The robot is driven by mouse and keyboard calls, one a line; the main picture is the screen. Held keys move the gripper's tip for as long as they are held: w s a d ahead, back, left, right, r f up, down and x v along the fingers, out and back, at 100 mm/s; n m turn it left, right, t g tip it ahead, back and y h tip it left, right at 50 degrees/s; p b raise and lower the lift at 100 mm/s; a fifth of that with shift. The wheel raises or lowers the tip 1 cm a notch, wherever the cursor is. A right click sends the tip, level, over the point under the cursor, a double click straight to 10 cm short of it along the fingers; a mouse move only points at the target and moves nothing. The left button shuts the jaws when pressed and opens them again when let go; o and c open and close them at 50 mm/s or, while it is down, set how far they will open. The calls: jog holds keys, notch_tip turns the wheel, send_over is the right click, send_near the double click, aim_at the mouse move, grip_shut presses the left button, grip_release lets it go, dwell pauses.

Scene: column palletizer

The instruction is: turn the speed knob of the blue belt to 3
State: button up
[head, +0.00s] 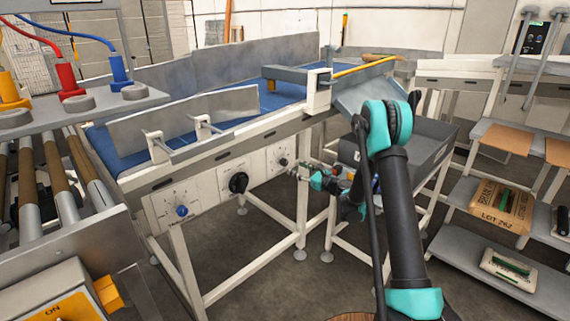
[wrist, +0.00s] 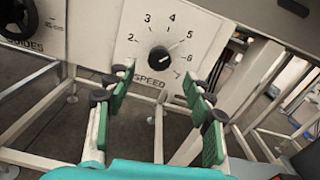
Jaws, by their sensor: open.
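The speed knob (wrist: 158,58) is round and black on a white panel marked SPEED, with numbers 2 to 7 visible around it. Its faint pointer mark seems to face upper right, near 5, but is hard to read. In the head view the knob (head: 283,162) is at the right end of the panel under the blue belt (head: 272,100). My gripper (wrist: 156,80) is open, its green-padded fingers spread below and to either side of the knob, with nothing between them. In the head view my gripper (head: 318,180) is just right of the knob.
Left of the speed knob are a black GUIDES handwheel (head: 238,183) and a small blue knob (head: 182,211). White frame legs (head: 300,215) stand below the panel. A shelf with sacks (head: 500,207) is at the right, and a roller conveyor (head: 62,180) at the left.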

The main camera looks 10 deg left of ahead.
aim_at(285, 163)
jog(key=x, duration=0.8)
jog(key=shift+w+a, duration=0.2)
jog(key=shift+c, duration=0.4)
jog(key=c, duration=1.1)
jog(key=shift+n, duration=0.4)
jog(key=n, duration=0.4)
jog(key=shift+s+n, duration=0.1)
jog(key=shift+n, duration=0.3)
jog(key=n, duration=0.5)
jog(key=shift+a+f, duration=0.1)
